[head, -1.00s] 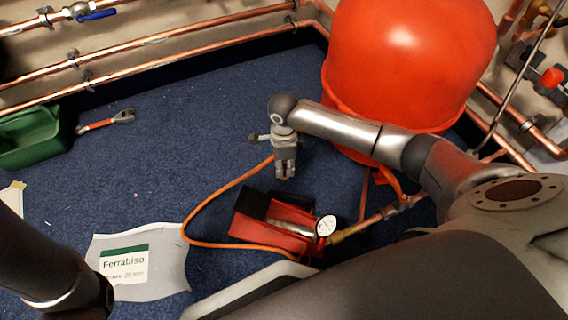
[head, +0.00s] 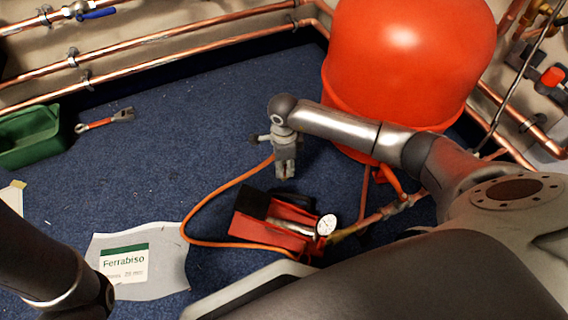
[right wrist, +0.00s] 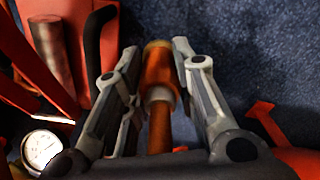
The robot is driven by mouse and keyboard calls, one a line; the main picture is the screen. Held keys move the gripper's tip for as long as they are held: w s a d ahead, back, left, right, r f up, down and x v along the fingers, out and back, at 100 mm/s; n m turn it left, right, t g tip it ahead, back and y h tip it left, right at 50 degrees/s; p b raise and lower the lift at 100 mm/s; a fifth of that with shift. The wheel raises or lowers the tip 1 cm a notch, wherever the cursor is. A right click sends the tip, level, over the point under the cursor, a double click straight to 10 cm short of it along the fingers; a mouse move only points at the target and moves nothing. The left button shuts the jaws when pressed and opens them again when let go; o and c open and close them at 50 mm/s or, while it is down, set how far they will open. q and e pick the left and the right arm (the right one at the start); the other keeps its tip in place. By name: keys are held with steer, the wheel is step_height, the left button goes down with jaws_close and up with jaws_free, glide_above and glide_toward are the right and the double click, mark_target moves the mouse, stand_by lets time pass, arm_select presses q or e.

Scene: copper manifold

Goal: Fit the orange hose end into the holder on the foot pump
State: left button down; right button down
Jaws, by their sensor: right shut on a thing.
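The red foot pump (head: 285,222) with a black pedal and a round white gauge (head: 326,225) sits on the blue carpet. My right gripper (head: 286,174) is above and behind it in the head view, pointing down. It is shut on the orange hose end (right wrist: 158,68), which lies between the fingers in the right wrist view. The orange hose (head: 205,203) loops left from the gripper and back to the pump. In the right wrist view, pump parts (right wrist: 48,55) show at left, apart from the hose end. I cannot make out the holder. My left gripper is out of view.
A large red tank (head: 410,65) stands behind my right arm. Copper pipes (head: 150,42) run along the wall. A green bin (head: 30,140), a wrench (head: 105,121) and a grey sheet with a label (head: 165,265) lie at left. The carpet left of the hose is mostly clear.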

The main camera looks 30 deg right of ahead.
steer(key=shift+f, duration=0.45)
steer(key=c, duration=1.1)
jaws_free()
steer(key=shift+r, duration=0.1)
step_height(320, 180, up, 12)
steer(key=shift+f, duration=0.1)
